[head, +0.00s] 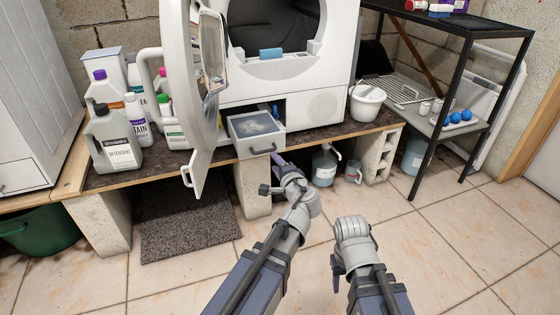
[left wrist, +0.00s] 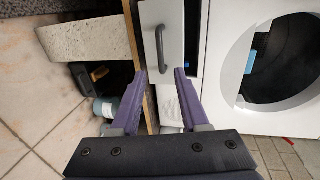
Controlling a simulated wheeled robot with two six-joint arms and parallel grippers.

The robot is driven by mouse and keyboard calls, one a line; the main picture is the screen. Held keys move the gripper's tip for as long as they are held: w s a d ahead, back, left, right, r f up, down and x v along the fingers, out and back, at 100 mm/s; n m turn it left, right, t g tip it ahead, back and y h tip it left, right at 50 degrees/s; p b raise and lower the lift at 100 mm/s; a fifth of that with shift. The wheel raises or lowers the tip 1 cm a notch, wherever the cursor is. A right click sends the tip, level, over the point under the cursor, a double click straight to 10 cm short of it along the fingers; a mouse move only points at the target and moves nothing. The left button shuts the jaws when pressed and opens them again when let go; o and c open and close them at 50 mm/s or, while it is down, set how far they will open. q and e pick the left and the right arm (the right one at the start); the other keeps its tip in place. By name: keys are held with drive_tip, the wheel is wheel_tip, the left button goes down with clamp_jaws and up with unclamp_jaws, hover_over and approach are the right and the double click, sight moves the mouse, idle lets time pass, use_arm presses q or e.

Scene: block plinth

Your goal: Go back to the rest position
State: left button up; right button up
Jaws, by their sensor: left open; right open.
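My left gripper (head: 272,175) is open and empty, just in front of and below the drawer (head: 252,141) in the head view. In the left wrist view its two purple fingers (left wrist: 160,95) are spread apart, with the grey drawer handle (left wrist: 162,50) ahead of the gap and nothing between them. The white drawer is pulled out of the washing machine (head: 310,112), with some pale contents inside. My right gripper (head: 338,265) is low in the head view, above the tiled floor, away from any object; its fingers are mostly hidden by the wrist.
The round machine door (head: 185,75) hangs open at the left. Several detergent bottles (head: 116,145) stand on the shelf beside it. A white bucket (head: 367,102) stands to the right. A black metal rack (head: 467,75) holds blue balls. The tiled floor around my right arm is clear.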

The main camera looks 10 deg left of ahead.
use_arm(q)
drive_tip(key=shift+s, duration=0.1)
idle(0.3)
drive_tip(key=s+d+n+g+h+p, duration=0.2)
drive_tip(key=s+d+g+h+p, duration=0.15)
drive_tip(key=s+p, duration=0.35)
drive_tip(key=s+d+r+n+g+h+p, duration=0.1)
drive_tip(key=s+d+n+g+h+p, duration=0.15)
drive_tip(key=s+d+g+p, duration=0.45)
drive_tip(key=s+d+n+g+h+p, duration=0.25)
drive_tip(key=s+p, duration=0.25)
drive_tip(key=s, duration=0.5)
wheel_tip(320, 180, up, 37)
drive_tip(key=p, duration=3.6)
drive_tip(key=shift+y, duration=0.45)
